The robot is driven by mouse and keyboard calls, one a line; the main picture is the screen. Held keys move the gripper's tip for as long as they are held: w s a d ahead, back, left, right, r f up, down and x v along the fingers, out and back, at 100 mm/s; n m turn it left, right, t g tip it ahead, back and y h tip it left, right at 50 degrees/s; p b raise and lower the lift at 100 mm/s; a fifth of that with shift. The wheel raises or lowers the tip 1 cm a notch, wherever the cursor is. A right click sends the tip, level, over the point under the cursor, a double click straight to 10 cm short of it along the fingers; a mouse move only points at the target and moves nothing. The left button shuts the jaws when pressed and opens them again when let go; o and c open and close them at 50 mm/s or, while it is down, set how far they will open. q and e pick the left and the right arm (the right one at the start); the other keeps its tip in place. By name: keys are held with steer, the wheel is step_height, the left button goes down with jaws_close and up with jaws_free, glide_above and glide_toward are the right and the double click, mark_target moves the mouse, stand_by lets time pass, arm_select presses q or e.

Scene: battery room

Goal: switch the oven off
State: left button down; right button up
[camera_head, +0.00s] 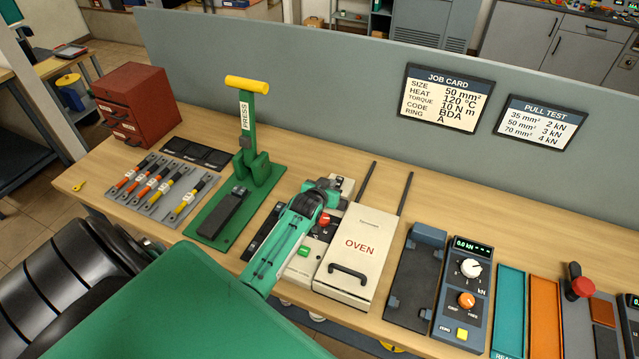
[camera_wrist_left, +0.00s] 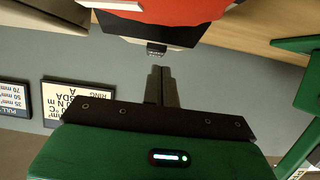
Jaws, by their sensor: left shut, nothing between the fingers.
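The oven (camera_head: 347,262) is a cream box with a black handle and red OVEN lettering, standing on the bench. Its control panel (camera_head: 313,252) lies along its left side, with a red knob (camera_head: 325,219) and a green button (camera_head: 303,251). My left gripper (camera_head: 331,188) is over the far part of this panel, and my arm hides part of it. In the left wrist view its two dark fingers (camera_wrist_left: 160,86) are together and empty. A large red surface (camera_wrist_left: 190,12) fills the top there; I cannot tell what it is. My right gripper is in neither view.
A green press (camera_head: 250,165) with a yellow handle and a rack of cable samples (camera_head: 160,189) stand left of my arm. A dark cradle (camera_head: 418,270) and a kN tester (camera_head: 465,290) stand right of the oven. A grey partition (camera_head: 300,75) rises behind the bench.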

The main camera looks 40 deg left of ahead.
arm_select(q)
step_height(320, 180, up, 2)
steer(key=shift+r+p, duration=0.1)
steer(key=shift+p, duration=0.45)
steer(key=s, duration=0.1)
steer(key=s+d+b, duration=0.1)
steer(key=s, duration=0.1)
steer(key=shift+s, duration=0.15)
steer(key=s+b, duration=0.1)
steer(key=s, duration=0.1)
steer(key=s+d+b, duration=0.1)
steer(key=s, duration=0.1)
steer(key=s+b, duration=0.1)
steer(key=s, duration=0.1)
steer(key=shift+s+d+r, duration=0.15)
steer(key=shift+d+r, duration=0.05)
steer(key=shift+r, duration=0.15)
steer(key=shift+s, duration=0.3)
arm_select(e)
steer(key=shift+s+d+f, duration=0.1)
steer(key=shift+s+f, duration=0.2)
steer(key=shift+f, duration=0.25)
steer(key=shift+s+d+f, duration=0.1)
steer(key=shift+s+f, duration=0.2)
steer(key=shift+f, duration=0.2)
